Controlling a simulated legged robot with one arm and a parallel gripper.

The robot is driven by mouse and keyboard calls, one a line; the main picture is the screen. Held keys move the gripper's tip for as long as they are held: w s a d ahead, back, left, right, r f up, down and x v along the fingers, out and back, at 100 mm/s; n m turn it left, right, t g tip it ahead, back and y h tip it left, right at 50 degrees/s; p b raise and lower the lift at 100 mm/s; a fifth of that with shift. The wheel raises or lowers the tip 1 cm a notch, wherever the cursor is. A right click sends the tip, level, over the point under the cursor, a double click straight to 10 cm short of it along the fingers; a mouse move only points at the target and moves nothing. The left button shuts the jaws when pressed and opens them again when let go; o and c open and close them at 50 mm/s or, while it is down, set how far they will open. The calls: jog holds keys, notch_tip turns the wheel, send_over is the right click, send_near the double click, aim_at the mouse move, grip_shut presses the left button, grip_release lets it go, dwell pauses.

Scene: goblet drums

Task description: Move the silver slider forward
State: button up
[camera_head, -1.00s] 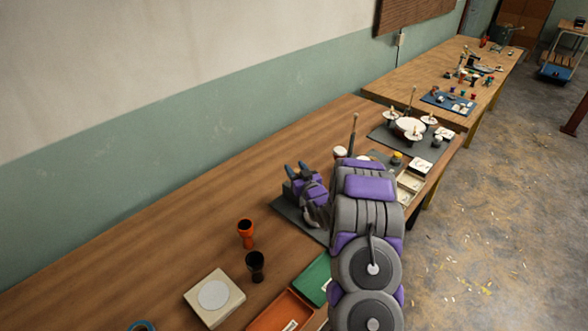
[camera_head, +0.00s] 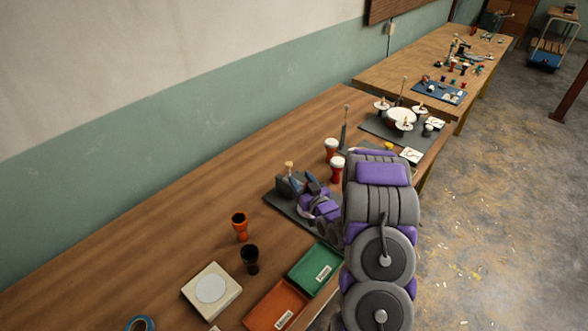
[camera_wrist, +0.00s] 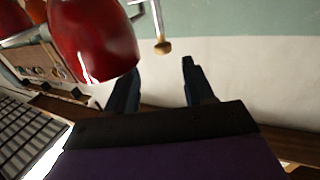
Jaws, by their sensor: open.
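My gripper (camera_head: 306,182) is open and empty, with two dark blue fingers over the dark grey base (camera_head: 274,201). A small wooden knob (camera_head: 289,164) stands just behind the fingers, by a dark grey block. In the wrist view, a thin pale rod with a wooden knob (camera_wrist: 163,47) hangs beyond and between the open fingertips (camera_wrist: 157,75), with no grip on it. I cannot tell for sure which part is the silver slider; my arm and gripper hide part of the base.
Red goblet drums (camera_head: 337,169) stand beside my arm, and a red drum (camera_wrist: 95,40) is close to the left finger in the wrist view. A green tray (camera_head: 314,266), an orange tray (camera_head: 275,306) and two cups or drums (camera_head: 240,226) are nearer.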

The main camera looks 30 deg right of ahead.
jog(key=s, duration=0.6)
jog(key=shift+s+a+p, duration=0.15)
jog(key=shift+s+p, duration=0.2)
jog(key=shift+s, duration=0.05)
jog(key=shift+f, duration=0.1)
jog(key=s+a+r+g+h, duration=0.2)
jog(key=s+a+r+g, duration=0.75)
jog(key=g, duration=0.35)
jog(key=s+a+r+g+y, duration=0.1)
jog(key=s+a+r+g, duration=0.1)
jog(key=s+a, duration=0.3)
jog(key=s+a+r+g+y, duration=0.1)
jog(key=s+a, duration=0.4)
jog(key=s, duration=0.8)
jog(key=s+a+r+g+y, duration=0.1)
jog(key=s+a+r+g, duration=0.2)
jog(key=s, duration=0.6)
notch_tip(320, 180, up, 2)
jog(key=shift+a+r+n+g, duration=0.3)
jog(key=shift+a+g, duration=0.1)
jog(key=shift+a, duration=0.85)
